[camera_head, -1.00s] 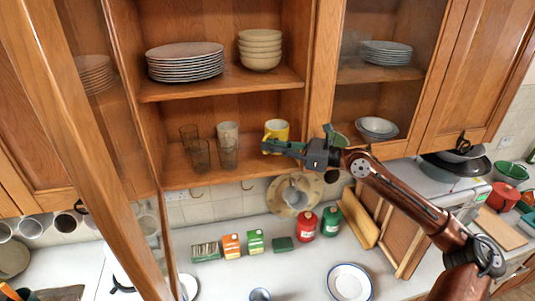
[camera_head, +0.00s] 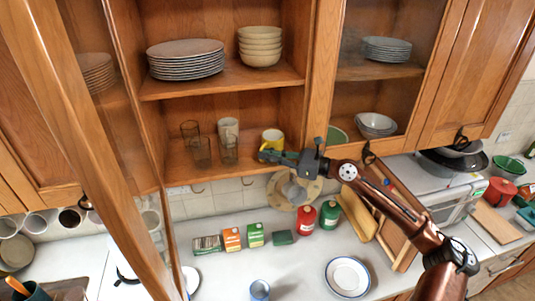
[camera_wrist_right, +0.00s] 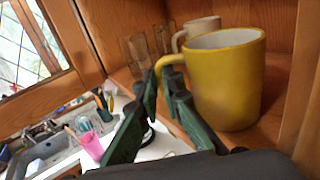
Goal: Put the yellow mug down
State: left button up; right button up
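The yellow mug (camera_head: 272,138) is upright at the right end of the cabinet's lower shelf, near its front edge. In the right wrist view the mug (camera_wrist_right: 228,88) fills the right side, with its handle toward the gripper. My right gripper (camera_head: 266,155) is at the mug's front, and its fingers (camera_wrist_right: 160,82) close around the handle. The mug's base is at the shelf board (camera_wrist_right: 272,112); I cannot tell whether it fully rests there. My left gripper is not in view.
Several glasses (camera_head: 202,152) and a pale mug (camera_head: 229,128) stand left of the yellow mug. Plates (camera_head: 185,62) and bowls (camera_head: 260,45) are on the shelf above. The cabinet's side wall is close on the right. Tins and boxes stand on the counter (camera_head: 300,265) below.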

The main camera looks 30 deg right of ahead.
jog(key=o, duration=0.5)
jog(key=shift+c, duration=0.2)
jog(key=b+v, duration=0.3)
jog(key=v, duration=0.9)
jog(key=shift+b, duration=0.4)
jog(key=shift+r, duration=0.15)
